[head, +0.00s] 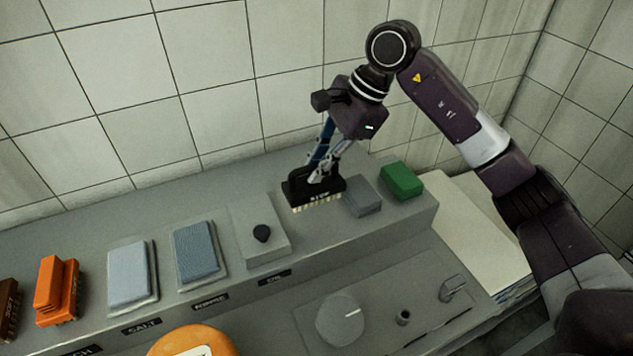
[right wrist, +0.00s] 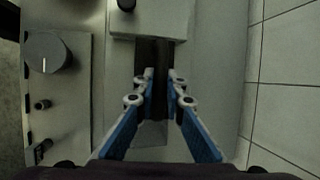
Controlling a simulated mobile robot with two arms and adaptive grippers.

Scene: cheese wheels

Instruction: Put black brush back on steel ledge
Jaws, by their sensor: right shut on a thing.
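The black brush (head: 301,193) has pale bristles facing down and light lettering on its side. My right gripper (head: 319,176) is shut on its top. In the right wrist view the fingertips (right wrist: 159,77) close on the dark brush (right wrist: 154,52). The brush is upright, at or just above the grey steel ledge (head: 90,231); I cannot tell whether the bristles touch it. It is between a plate with a black knob and a grey block. My left gripper is not in view.
Close right of the brush are a grey block (head: 362,196) and a green block (head: 401,181). Left are the knob plate (head: 261,250), blue pads (head: 195,250) and an orange brush (head: 56,289). An orange cheese wheel (head: 193,341) is in front. The tiled wall (head: 210,75) is behind.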

